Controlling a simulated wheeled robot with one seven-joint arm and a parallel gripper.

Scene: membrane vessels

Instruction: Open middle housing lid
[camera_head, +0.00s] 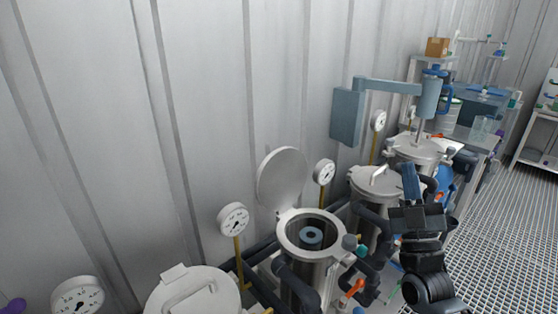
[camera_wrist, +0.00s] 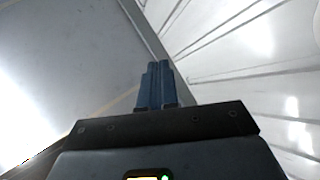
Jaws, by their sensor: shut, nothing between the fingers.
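Steel housings stand in a row along the wall in the head view. The housing (camera_head: 311,232) between two closed ones has its round lid (camera_head: 282,178) swung up and leaning back toward the wall. Its mouth is open and a dark ring-shaped part (camera_head: 311,234) shows inside. The nearer housing's lid (camera_head: 194,291) and the farther housing's lid (camera_head: 376,181) are down, each with a handle. My gripper (camera_head: 409,168) points upward, right of the farther housing and apart from the open lid. It also shows in the wrist view (camera_wrist: 155,67), blue fingers together and empty.
Pressure gauges (camera_head: 233,218) on yellow stems stand between the housings and the wall. Dark pipes (camera_head: 295,283) run around the vessels. A stirrer motor (camera_head: 429,94) on an arm hangs over the far vessel. Grated floor (camera_head: 497,225) at the right is clear.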

